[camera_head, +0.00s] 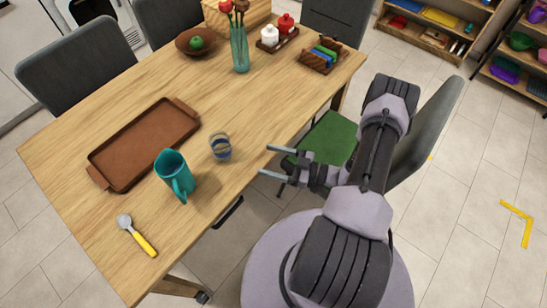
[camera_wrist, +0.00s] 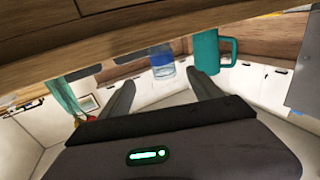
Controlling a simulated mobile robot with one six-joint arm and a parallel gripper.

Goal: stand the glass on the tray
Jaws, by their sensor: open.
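The glass (camera_head: 220,148) is small and clear with a blue band, and stands upright on the wooden table. The tray (camera_head: 145,142) is brown and rectangular with raised end handles; it lies empty to the left of the glass. My gripper (camera_head: 268,160) is open and empty, at the table's right edge, to the right of the glass and apart from it. In the wrist view, which looks upside down, the glass (camera_wrist: 161,60) appears beyond and between the spread fingers of my gripper (camera_wrist: 160,88).
A teal mug (camera_head: 173,172) stands between the tray and the glass, near the tray's edge; it also shows in the wrist view (camera_wrist: 207,52). An ice-cream scoop (camera_head: 137,236) lies in front. A vase (camera_head: 239,48), bowl (camera_head: 197,42) and rack (camera_head: 323,55) stand farther back. A green-seated chair (camera_head: 328,138) is beside my arm.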

